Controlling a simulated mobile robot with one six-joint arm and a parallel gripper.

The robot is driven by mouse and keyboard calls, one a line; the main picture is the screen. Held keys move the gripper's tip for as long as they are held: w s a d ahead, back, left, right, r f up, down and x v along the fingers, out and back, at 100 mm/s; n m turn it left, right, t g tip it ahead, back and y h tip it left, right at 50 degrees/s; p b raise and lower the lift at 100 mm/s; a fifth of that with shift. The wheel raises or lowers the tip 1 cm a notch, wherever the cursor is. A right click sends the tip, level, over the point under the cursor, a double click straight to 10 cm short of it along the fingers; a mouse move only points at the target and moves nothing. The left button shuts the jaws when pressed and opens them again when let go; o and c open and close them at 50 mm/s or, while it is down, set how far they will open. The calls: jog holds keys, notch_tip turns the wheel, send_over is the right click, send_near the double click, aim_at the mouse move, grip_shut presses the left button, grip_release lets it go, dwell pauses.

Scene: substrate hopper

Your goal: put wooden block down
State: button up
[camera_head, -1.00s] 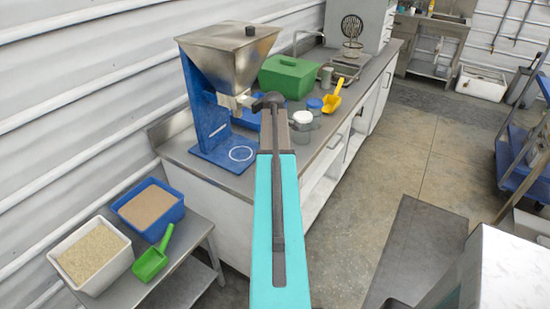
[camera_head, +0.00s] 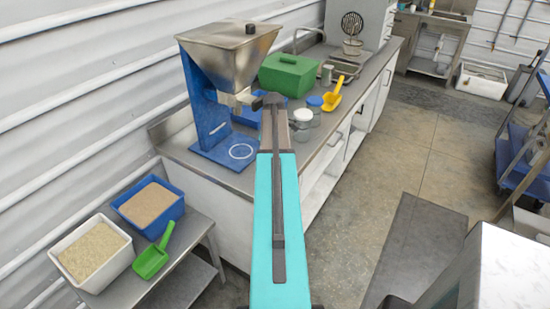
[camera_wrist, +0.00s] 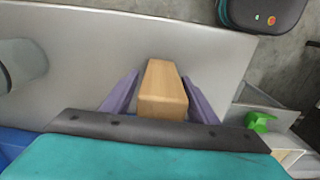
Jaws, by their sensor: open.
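The wooden block (camera_wrist: 163,82) is a light brown box in the wrist view. It lies between the two purple fingers of my gripper (camera_wrist: 161,76), over the grey metal worktop. The fingers are open, with a gap on each side of the block. The block seems to rest on the worktop. In the head view, my arm hides the block and the fingers, and the arm reaches over the metal counter (camera_head: 215,173) beside the blue hopper stand (camera_head: 207,115).
A metal hopper (camera_head: 232,55) tops the stand. A green box (camera_head: 288,75), a yellow scoop (camera_head: 332,97) and jars stand on the counter. A low table at left holds a white tub (camera_head: 118,275), a blue tub (camera_head: 165,228) and a green scoop (camera_head: 152,260).

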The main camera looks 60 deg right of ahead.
jog(key=shift+r+b, duration=1.3)
jog(key=shift+r, duration=4.85)
